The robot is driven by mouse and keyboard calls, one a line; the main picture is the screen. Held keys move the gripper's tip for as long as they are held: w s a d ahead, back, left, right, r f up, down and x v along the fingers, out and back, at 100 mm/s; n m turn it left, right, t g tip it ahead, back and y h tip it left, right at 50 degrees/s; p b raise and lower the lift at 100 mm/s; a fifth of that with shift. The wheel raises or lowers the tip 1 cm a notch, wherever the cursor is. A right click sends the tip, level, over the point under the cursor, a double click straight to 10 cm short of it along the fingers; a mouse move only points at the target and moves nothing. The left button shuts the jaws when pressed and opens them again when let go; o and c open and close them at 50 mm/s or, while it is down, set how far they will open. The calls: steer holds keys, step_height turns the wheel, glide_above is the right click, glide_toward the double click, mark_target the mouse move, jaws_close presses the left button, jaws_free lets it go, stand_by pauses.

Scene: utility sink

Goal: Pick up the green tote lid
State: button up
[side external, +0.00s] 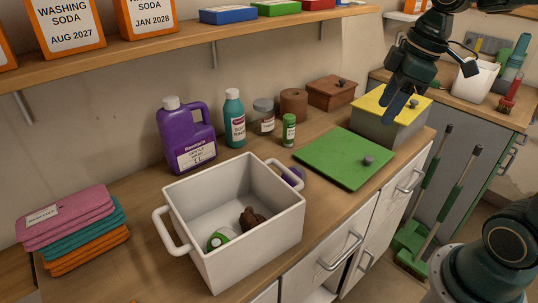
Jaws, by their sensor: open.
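The green tote lid (341,157) lies flat on the wooden counter, right of the white tote. My gripper (397,108) hangs above and to the right of the lid, in front of the yellow-lidded grey box. Its fingers are apart with nothing between them, and it does not touch the green lid.
The open white tote (196,183) holds a green-and-white item and a brown item. The grey box with a yellow lid (387,103) stands behind the green lid. A purple jug (187,138), bottles and jars line the wall. Folded cloths (74,228) lie left.

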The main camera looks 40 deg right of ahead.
steer(key=w+d+f+n+g+y, duration=0.1)
steer(key=w+d+f+n, duration=0.1)
steer(key=d, duration=0.5)
steer(key=w+d+f+n+g+y, duration=0.1)
steer(key=w+d+f+n, duration=0.2)
steer(key=d+f+n, duration=0.2)
steer(key=w+d+f+n+g+y, duration=0.1)
steer(key=w+d+f+n, duration=0.2)
steer(key=d, duration=0.5)
steer(key=shift+d+f+n+y, duration=0.3)
steer(key=shift+d+f+n, duration=0.1)
steer(key=shift+f+n, duration=0.35)
steer(key=x, duration=0.7)
steer(key=shift+a+f, duration=0.1)
steer(key=shift+f, duration=0.05)
steer(key=shift+a+f, duration=0.2)
steer(key=shift+f, duration=0.4)
